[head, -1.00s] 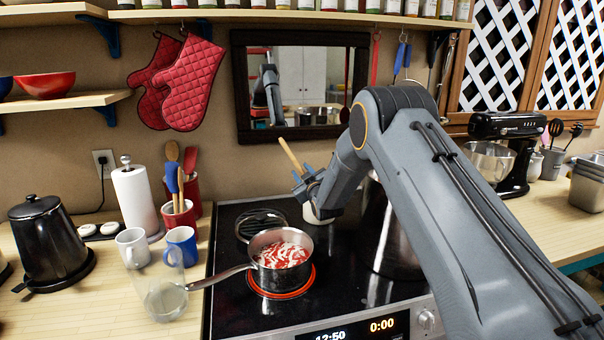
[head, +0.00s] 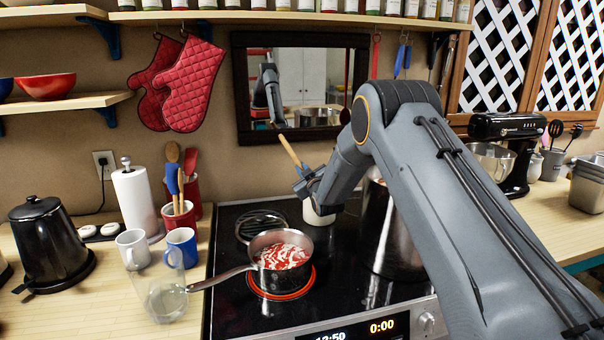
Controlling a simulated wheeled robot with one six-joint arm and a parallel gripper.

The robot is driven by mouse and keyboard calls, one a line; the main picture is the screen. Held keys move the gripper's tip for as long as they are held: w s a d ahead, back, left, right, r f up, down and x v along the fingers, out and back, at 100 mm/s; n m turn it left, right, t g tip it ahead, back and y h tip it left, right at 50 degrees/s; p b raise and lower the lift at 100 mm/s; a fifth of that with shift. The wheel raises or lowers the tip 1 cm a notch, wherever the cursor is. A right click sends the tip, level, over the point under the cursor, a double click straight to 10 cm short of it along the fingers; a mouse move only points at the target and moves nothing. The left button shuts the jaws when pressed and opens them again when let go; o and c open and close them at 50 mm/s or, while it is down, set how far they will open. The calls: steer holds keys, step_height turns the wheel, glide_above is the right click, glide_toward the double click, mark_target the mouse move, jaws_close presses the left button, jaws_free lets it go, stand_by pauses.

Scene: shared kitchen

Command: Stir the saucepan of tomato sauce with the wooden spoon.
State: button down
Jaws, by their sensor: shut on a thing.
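The saucepan (head: 268,278) of tomato sauce (head: 283,254) sits on a glowing red burner at the front left of the black cooktop. The sauce is red with pale streaks. Its handle points left over the counter. My gripper (head: 304,184) is shut on the wooden spoon (head: 289,150), behind and to the right of the saucepan and above the cooktop. The spoon's upper part slants up and left out of the jaws. Its lower end is hidden behind my gripper and arm.
A tall steel pot (head: 388,250) stands on the cooktop's right side, partly behind my arm. A white container (head: 318,212) stands at the back. A clear glass (head: 165,290) stands close to the saucepan's handle. Mugs (head: 181,246) and red utensil crocks (head: 180,219) are on the left counter.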

steer(key=shift+r, duration=0.65)
step_height(320, 180, up, 14)
steer(key=p, duration=0.2)
steer(key=shift+p, duration=0.4)
stand_by(0.4)
